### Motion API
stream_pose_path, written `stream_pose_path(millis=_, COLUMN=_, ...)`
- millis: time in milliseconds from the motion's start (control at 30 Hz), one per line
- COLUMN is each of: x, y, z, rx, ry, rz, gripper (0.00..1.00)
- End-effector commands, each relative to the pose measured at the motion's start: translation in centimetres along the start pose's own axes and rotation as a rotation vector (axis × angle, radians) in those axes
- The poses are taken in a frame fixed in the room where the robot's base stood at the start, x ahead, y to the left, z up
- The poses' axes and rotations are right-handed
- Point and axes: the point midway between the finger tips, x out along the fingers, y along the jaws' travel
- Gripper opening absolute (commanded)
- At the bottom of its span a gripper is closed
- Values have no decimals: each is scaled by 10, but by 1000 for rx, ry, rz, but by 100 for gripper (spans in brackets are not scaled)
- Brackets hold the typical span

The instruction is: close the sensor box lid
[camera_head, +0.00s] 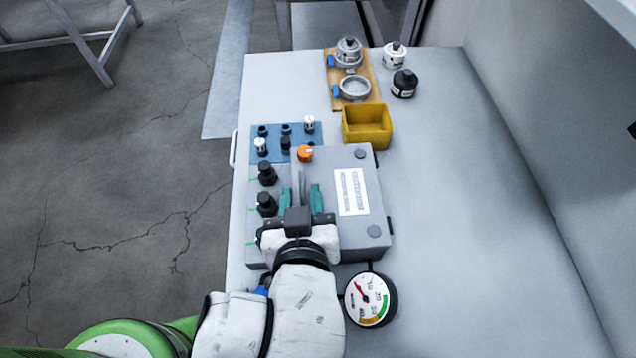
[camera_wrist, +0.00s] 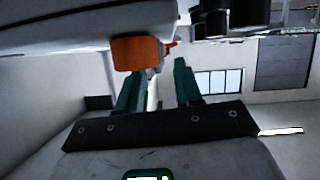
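The grey sensor box (camera_head: 345,243) lies on the table, with a flat grey top bearing a white printed label (camera_head: 352,192). From above I cannot tell which part is the lid or how far it stands open. An orange knob (camera_head: 305,153) is at the box's far left edge; an orange block (camera_wrist: 135,52), probably the same knob, shows in the wrist view. My gripper (camera_head: 301,190) is over the box's left side, its teal fingers apart. The wrist view also shows the fingers (camera_wrist: 156,84) apart, just below the orange block, with nothing clearly gripped between them. My wrist hides the box's near left corner.
Dark knobs (camera_head: 266,204) stand left of the gripper, near a blue mat (camera_head: 273,133) with small parts. Beyond are a yellow bin (camera_head: 367,127) and a wooden board (camera_head: 335,75) with fittings. A round gauge (camera_head: 370,299) lies close by. The table's right side (camera_head: 470,220) is clear.

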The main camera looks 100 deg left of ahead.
Motion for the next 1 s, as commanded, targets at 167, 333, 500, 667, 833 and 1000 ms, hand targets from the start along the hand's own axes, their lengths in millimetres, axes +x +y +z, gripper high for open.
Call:
stream_pose_path(millis=167, x=-39, y=1, z=1, rx=1, ry=1, rz=4, gripper=35)
stream_pose_path(millis=333, x=-59, y=0, z=-3, rx=4, ry=-4, rz=0, gripper=35)
stream_pose_path(millis=500, x=-68, y=0, z=-1, rx=1, ry=-2, rz=0, gripper=35)
stream_pose_path(millis=667, x=-69, y=0, z=0, rx=0, ry=-1, rz=1, gripper=35)
stream_pose_path(millis=833, x=-69, y=0, z=1, rx=0, ry=-1, rz=0, gripper=35)
stream_pose_path(millis=1000, x=-69, y=0, z=1, rx=0, ry=-1, rz=0, gripper=35)
